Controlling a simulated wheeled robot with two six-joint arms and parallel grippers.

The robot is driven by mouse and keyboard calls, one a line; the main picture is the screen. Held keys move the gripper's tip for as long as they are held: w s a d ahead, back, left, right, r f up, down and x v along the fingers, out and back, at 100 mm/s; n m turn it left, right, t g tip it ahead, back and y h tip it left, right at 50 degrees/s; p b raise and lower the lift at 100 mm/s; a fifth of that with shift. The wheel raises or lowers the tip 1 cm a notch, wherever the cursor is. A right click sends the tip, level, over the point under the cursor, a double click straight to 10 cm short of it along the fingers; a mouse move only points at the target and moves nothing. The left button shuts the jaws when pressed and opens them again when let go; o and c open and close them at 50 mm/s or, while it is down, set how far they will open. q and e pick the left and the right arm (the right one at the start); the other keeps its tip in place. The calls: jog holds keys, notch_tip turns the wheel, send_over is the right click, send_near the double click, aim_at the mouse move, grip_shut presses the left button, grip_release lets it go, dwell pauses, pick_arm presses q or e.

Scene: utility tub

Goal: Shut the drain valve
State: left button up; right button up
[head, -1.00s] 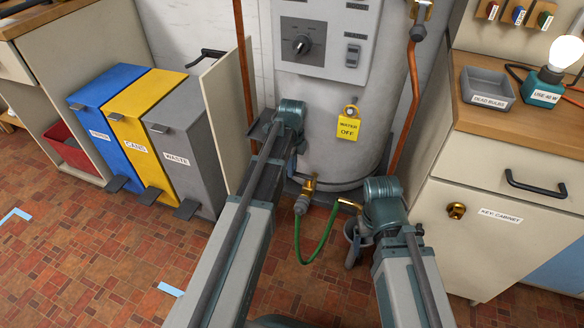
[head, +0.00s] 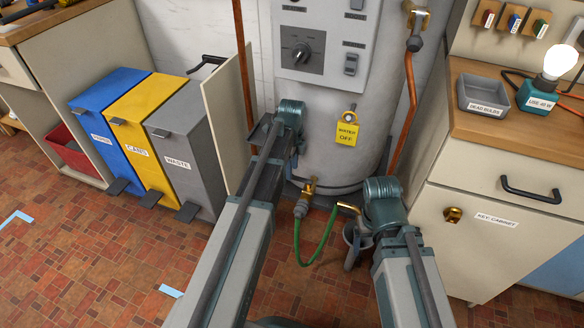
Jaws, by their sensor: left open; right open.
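The brass drain valve (head: 308,187) sits low at the front of the grey tank (head: 330,165), with a green hose (head: 318,247) running from it. The hose's brass end (head: 348,208) is beside my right wrist. My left gripper (head: 262,132) shows as a dark part beyond the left wrist, up and to the left of the valve. It is open, and its fingertips are mostly hidden. My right gripper (head: 352,255) is open, right of the hose, partly hidden by its own wrist. Neither gripper visibly touches the valve. The valve handle's position is too small to tell.
A yellow "WATER OFF" tag (head: 347,131) hangs on the tank. Copper pipes (head: 404,118) flank it. Blue, yellow and grey bins (head: 185,145) stand left, and the key cabinet (head: 490,240) stands right.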

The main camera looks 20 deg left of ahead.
pick_arm(q)
notch_tip(320, 180, up, 2)
jog(key=shift+p, duration=0.55)
jog(key=s+d, duration=0.2)
jog(key=s, duration=0.5)
jog(key=s+d+r+p, duration=0.1)
jog(key=s+d, duration=0.2)
jog(key=s, duration=0.5)
jog(key=shift+d, duration=0.15)
pick_arm(e)
notch_tip(320, 180, up, 3)
jog(key=shift+r, duration=0.1)
pick_arm(q)
jog(key=s+d+n+y, duration=0.1)
jog(key=s+d+n, duration=0.5)
jog(key=d+n, duration=0.7)
notch_tip(320, 180, up, 32)
jog(key=a+n+p, duration=0.1)
jog(key=a+p, duration=0.1)
jog(key=p, duration=2.9)
jog(key=shift+w+n+p, duration=0.15)
jog(key=shift+n+p, duration=0.2)
jog(key=shift+n, duration=0.05)
pick_arm(e)
notch_tip(320, 180, up, 32)
jog(key=shift+f, duration=0.25)
